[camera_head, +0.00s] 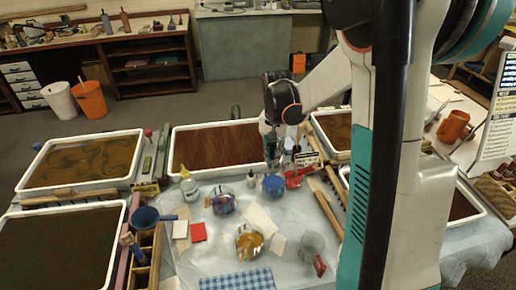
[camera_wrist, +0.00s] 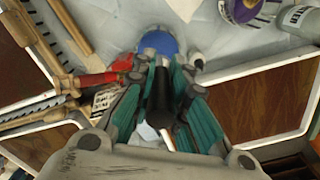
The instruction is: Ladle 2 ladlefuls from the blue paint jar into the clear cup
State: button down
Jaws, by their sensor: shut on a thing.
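The blue paint jar (camera_head: 273,186) stands on the covered table, just below my gripper (camera_head: 277,150) in the head view. In the wrist view the jar shows as a round blue shape (camera_wrist: 158,42) beyond the fingertips. My gripper (camera_wrist: 162,90) is shut on a black handle (camera_wrist: 160,100), apparently the ladle's, which points towards the jar. The ladle's bowl is hidden, so I cannot tell whether it is inside the jar or holds paint. A clear cup (camera_head: 311,243) with a red part at its front stands nearer, to the right; its inside looks empty.
A purple paint jar (camera_head: 222,203) and an orange paint jar (camera_head: 249,241) stand left of the clear cup. A red tool (camera_head: 294,178) lies close to the blue jar's right. A squeeze bottle (camera_head: 189,188) stands left. Marbling trays (camera_head: 172,150) surround the work area.

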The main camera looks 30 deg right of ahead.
aim_at(273, 171)
jog(key=shift+w+d, duration=0.1)
jog(key=shift+f, duration=0.2)
jog(key=shift+f+b, duration=3.9)
jog(key=shift+f, duration=1.25)
jog(key=shift+r, duration=0.1)
jog(key=shift+r+p, duration=3.5)
jog(key=shift+r, duration=1.45)
